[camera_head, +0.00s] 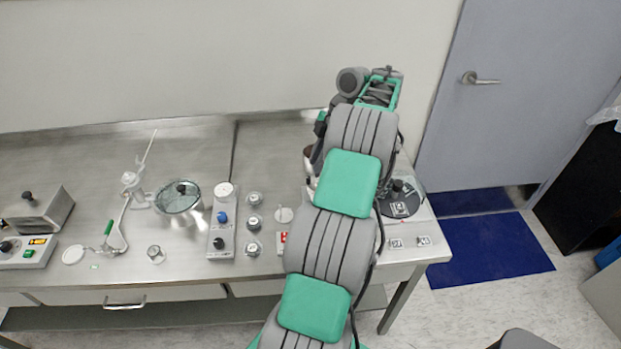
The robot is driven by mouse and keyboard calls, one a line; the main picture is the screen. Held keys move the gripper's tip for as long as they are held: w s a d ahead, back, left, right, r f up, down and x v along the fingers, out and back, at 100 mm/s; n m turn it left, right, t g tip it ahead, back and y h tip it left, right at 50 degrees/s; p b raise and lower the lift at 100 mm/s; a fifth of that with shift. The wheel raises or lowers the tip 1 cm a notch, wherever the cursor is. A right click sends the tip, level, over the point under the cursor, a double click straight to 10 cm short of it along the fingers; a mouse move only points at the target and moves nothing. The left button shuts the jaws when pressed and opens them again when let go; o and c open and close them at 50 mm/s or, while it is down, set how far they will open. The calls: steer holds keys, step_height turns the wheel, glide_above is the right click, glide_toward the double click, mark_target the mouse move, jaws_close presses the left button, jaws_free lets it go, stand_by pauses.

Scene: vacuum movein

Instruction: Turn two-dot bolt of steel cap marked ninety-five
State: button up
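My grey and green arm rises from the bottom and covers the table's right part. My gripper cannot be made out; the arm's far end hides it. A dark round plate (415,203) with a black knob (398,187) and a white printed label (400,209) shows just right of the arm, partly hidden by it. Two small printed markers (396,243) lie in front of it at the table's edge. A steel cap marked ninety-five and its two-dot bolt cannot be picked out; the print is too small to read.
The steel table (185,268) also bears a glass-lidded round vessel (178,197), a grey panel with knobs (222,222), several small jars (254,222), glassware (116,237) and a heater box (25,250). A door (535,95) and blue mat (490,250) are at right.

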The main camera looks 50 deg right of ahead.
mark_target(309, 177)
steer(key=b+x, duration=0.2)
steer(key=x, duration=0.3)
steer(key=shift+a+f+b, duration=0.1)
steer(key=shift+f+b, duration=0.2)
steer(key=shift+b, duration=0.05)
jaws_close()
